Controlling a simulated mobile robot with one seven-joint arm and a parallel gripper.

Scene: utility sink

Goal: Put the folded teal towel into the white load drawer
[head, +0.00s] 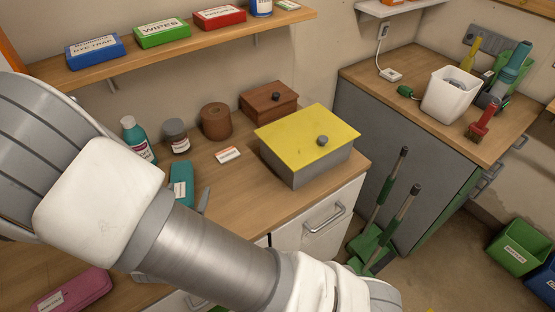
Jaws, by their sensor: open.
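A teal item (181,178) lies on the wooden counter, partly hidden behind my arm. I cannot tell whether it is the folded towel. A white drawer front (312,240) with a metal handle sits below the counter's right end and looks shut. My arm hides its lower left part. I see no label that marks it as the load drawer. More white front with a handle shows at the bottom, largely covered by my arm. My gripper is out of view; only my arm links cross the left and bottom of the head view.
A grey box with a yellow lid (290,137) stands on the counter above the drawer. A wooden box (268,100), brown canister (216,121), jar (176,136) and teal bottle (136,139) stand behind. A pink case (72,290) lies lower left. Green-headed tools (381,224) lean right of the drawer.

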